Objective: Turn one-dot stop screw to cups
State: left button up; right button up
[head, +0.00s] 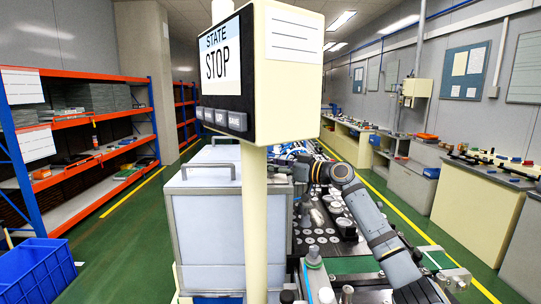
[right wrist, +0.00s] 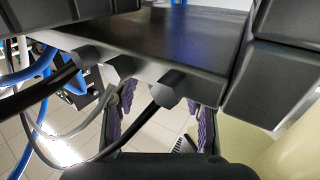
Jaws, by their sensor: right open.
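A cream box on a post carries a display (head: 221,62) reading "STATE STOP", with a row of buttons (head: 226,119) below it. No screw marked with one dot can be made out in either view. Many round pale parts (head: 322,232) sit on the dark bed behind the post; I cannot tell if they are the cups. My right gripper (head: 301,182) is over the bed's far left side, partly unclear among dark parts. In the right wrist view its purple-padded fingers (right wrist: 161,98) stand apart and empty, below a dark housing (right wrist: 190,40). My left gripper is not in view.
A pale cabinet (head: 208,220) with handles stands left of the post. Dark fittings with cables (right wrist: 118,70) hang close to my right fingers. Orange shelves (head: 100,150) and a blue crate (head: 38,275) are at the left. Benches (head: 480,205) line the right wall.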

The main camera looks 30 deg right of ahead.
jog(key=shift+w+a, duration=0.15)
jog(key=shift+w, duration=0.1)
grip_shut()
